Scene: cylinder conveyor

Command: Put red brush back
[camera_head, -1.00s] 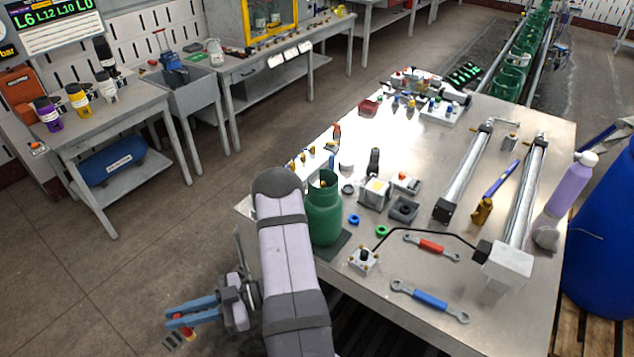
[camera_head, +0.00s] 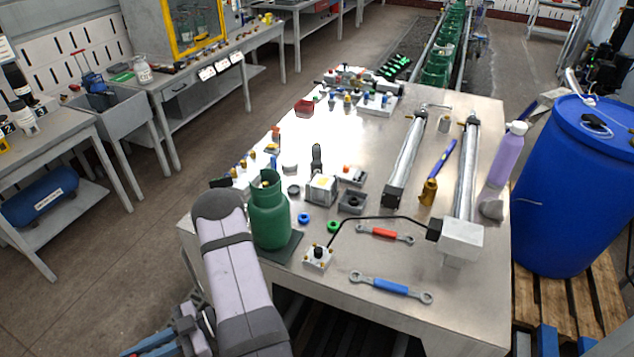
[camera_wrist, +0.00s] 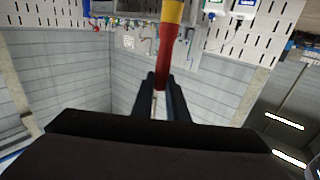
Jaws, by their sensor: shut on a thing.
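My gripper (camera_wrist: 160,92) is shut on the red brush (camera_wrist: 167,62) in the wrist view. The brush has a red handle with a yellow part at the top of the picture, and a pale piece shows between the fingers. Its bristles cannot be made out. In the head view my blue-fingered gripper (camera_head: 152,346) is at the bottom edge, left of the workbench (camera_head: 400,318) and partly cut off. The brush cannot be made out there.
The bench holds a green cylinder (camera_head: 270,215), a red-handled wrench (camera_head: 384,234), a blue-handled wrench (camera_head: 390,286) and metal actuators (camera_head: 406,160). A purple bottle (camera_head: 505,158) and blue drum (camera_head: 570,190) stand right. Open floor (camera_head: 115,270) lies left of the bench.

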